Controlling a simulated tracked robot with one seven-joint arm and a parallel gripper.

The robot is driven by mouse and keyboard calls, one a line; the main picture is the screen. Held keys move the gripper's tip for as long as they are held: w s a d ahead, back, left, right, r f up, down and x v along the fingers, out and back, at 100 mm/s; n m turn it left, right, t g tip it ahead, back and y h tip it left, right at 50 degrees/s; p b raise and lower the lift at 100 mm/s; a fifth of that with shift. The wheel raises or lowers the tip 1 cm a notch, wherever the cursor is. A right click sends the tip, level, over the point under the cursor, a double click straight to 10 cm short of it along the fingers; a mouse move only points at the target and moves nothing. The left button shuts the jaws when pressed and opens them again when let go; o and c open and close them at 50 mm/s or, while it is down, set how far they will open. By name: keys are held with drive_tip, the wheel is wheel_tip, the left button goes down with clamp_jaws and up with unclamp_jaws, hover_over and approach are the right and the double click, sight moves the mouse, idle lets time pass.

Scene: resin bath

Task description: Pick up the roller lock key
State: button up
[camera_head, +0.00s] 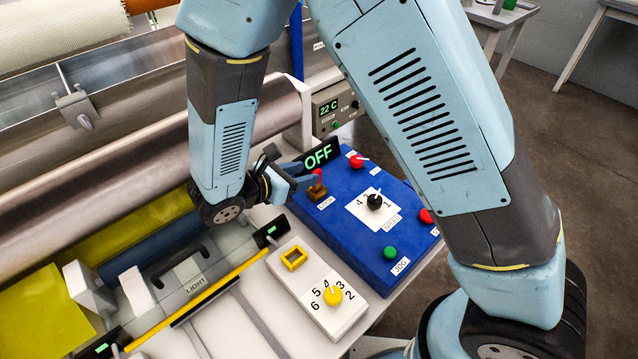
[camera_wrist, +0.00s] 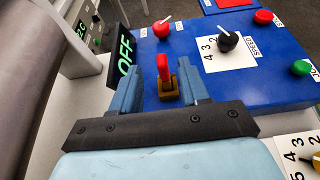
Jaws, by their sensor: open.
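The roller lock key is a small red key (camera_head: 318,176) standing upright in a brown lock block (camera_head: 317,192) on the blue control panel (camera_head: 350,235), beside the LOCK label. In the wrist view the red key (camera_wrist: 163,67) and its brown block (camera_wrist: 168,90) show between my two blue fingers. My gripper (camera_head: 304,175) is open and comes in from the left, close to the key. In the wrist view my gripper (camera_wrist: 160,82) has one finger on each side of the key in the picture. I cannot tell whether a finger touches it.
The OFF display (camera_head: 318,155) stands close behind the fingers. The panel carries a red knob (camera_head: 356,161), a black speed dial (camera_head: 374,201) and a green jog button (camera_head: 390,253). A white box with a yellow dial (camera_head: 333,296) sits in front. Metal rollers (camera_head: 110,170) lie to the left.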

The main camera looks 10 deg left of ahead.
sight(314, 172)
drive_tip(key=shift+x, duration=3.45)
drive_tip(key=shift+s, duration=0.1)
drive_tip(key=shift+c, duration=0.3)
clamp_jaws()
